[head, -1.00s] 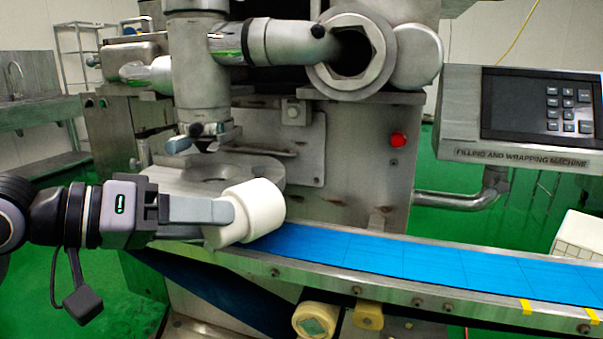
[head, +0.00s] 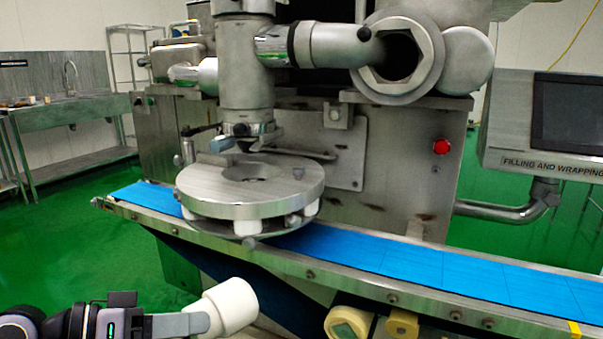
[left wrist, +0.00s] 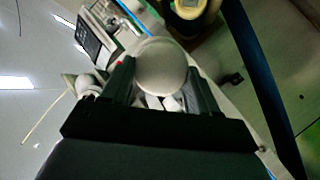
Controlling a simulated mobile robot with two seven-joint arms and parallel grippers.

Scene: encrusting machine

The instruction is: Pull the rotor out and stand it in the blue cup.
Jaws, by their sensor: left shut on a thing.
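My left gripper (head: 203,321) is at the bottom left of the head view, shut on a thick white cylindrical piece that I take to be the rotor (head: 232,304). The piece is held tilted in the air, in front of the machine and clear of the belt. In the left wrist view the rotor's round pale end (left wrist: 161,66) sits between the two dark fingers. The hexagonal metal port (head: 402,55) on the machine is open, with a dark hollow inside. The blue cup is not in view, and neither is my right gripper.
A blue conveyor belt (head: 410,263) crosses below a round metal table (head: 215,188) on the machine. A control panel (head: 567,115) stands at the right. A steel sink bench (head: 75,118) is at the back left. Green floor is free at the left.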

